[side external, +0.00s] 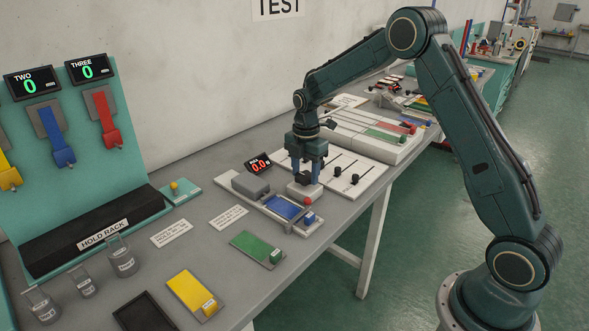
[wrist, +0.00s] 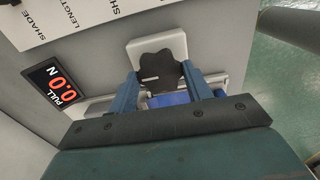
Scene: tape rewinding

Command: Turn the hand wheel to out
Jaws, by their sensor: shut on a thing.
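The hand wheel is a black lobed knob (wrist: 157,68) with a short white mark, seen from above in the wrist view. It sits on a pale block (wrist: 150,44), which also shows in the side external view (side external: 303,190). My gripper (side external: 305,180) is down over this block, and its two blue fingers (wrist: 160,78) are shut on the wheel from both sides. In the side view the fingers largely hide the wheel. I cannot read any "out" label near it.
A blue strip (side external: 284,207) lies beside the block. A slider panel (side external: 345,170) is to the right. Green (side external: 256,246) and yellow (side external: 190,292) pieces lie in front.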

